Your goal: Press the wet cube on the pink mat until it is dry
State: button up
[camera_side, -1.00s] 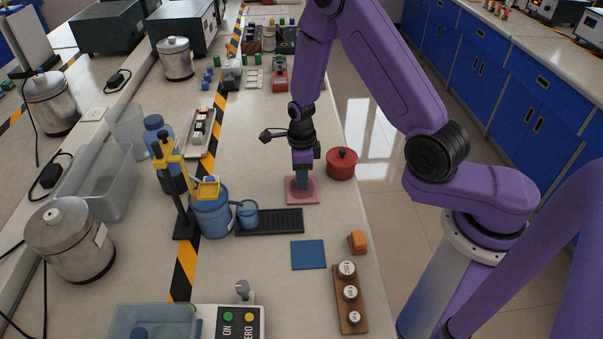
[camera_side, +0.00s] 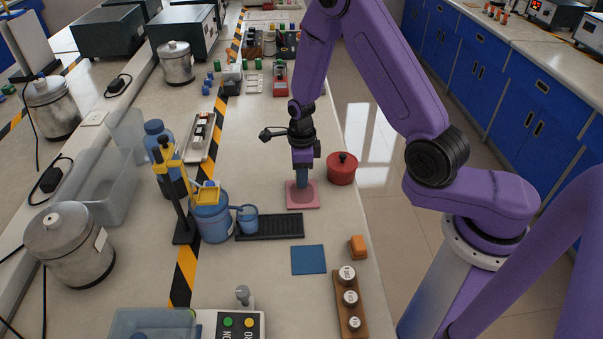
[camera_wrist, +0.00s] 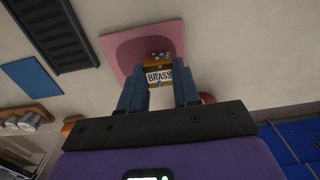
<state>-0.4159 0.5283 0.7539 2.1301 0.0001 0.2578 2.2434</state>
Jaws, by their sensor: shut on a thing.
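My gripper (camera_side: 303,183) points down over the pink mat (camera_side: 313,203) in the side view. In the wrist view my gripper (camera_wrist: 160,88) has its two blue fingers shut on a brass-coloured cube (camera_wrist: 158,63) with a "BRASS" label. Small pale spots, like drops, show on the cube's end face. The mat (camera_wrist: 113,48) lies beyond the cube and has a darker, damp-looking round patch around where the cube is. In the side view the fingers hide the cube. I cannot tell for certain whether the cube touches the mat.
A red lidded pot (camera_side: 342,169) stands close right of the mat. A black ribbed tray (camera_side: 275,227), a blue cup (camera_side: 247,219) and a blue pad (camera_side: 308,260) lie nearer the camera. An orange block (camera_side: 358,246) and a wooden weight stand (camera_side: 349,309) are at front right.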

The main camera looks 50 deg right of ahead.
jog(key=shift+f, duration=0.75)
dwell(1.2)
jog(key=shift+s+a+r, duration=0.2)
jog(key=shift+a+r, duration=0.05)
jog(key=shift+r, duration=0.5)
jog(key=shift+f, duration=0.75)
dwell(1.6)
jog(key=shift+w+d+r, duration=0.25)
jog(key=shift+r, duration=0.4)
jog(key=shift+r, duration=0.2)
